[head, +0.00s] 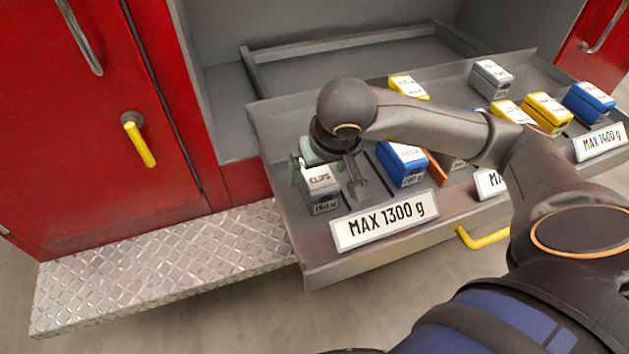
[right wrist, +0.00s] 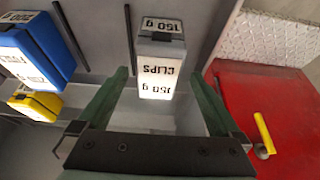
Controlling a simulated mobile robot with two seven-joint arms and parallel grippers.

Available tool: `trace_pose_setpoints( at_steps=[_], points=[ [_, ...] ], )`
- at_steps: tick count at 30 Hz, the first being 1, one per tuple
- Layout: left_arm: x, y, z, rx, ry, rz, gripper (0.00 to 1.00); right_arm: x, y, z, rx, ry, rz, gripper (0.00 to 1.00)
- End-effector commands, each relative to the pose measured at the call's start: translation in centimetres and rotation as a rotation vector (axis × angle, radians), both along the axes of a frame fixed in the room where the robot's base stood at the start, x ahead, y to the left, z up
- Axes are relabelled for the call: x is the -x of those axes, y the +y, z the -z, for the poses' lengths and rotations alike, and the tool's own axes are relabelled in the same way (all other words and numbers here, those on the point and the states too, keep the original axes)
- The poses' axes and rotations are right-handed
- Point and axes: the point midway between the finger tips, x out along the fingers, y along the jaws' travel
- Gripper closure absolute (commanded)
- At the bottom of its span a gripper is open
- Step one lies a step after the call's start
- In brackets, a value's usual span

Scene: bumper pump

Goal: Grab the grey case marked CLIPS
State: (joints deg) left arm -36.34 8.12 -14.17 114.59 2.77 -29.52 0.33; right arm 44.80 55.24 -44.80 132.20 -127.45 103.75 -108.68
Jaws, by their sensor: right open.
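The grey case marked CLIPS (head: 321,184) stands in the left compartment of the pulled-out drawer, behind the MAX 1300 g label. My right gripper (head: 328,178) is at the case, with its fingers apart on either side of it. In the right wrist view the case (right wrist: 158,62) shows its white CLIPS and 150 g labels, between the two green fingers of the open gripper (right wrist: 155,95). I cannot tell whether a finger touches it. My left gripper is not in view.
A blue case (head: 402,163) stands just right of the grey one. Yellow, blue and grey cases fill the compartments further right. The drawer (head: 330,264) has a raised front wall and a yellow handle (head: 482,238). A red cabinet door (head: 90,130) stands at left, above a metal step (head: 160,262).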

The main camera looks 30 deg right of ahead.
Motion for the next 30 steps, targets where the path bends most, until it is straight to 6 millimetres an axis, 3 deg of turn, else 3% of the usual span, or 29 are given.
trace_pose_setpoints(
  at_steps=[15, 30],
  points=[
    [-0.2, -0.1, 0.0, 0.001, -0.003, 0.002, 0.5, -2.2, -0.8, 5.2, -0.001, 0.002, 0.0, 0.0],
    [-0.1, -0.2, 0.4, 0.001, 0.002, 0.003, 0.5, -2.2, -0.8, 5.4, -0.001, 0.0, 0.001, 0.0]
  ],
)
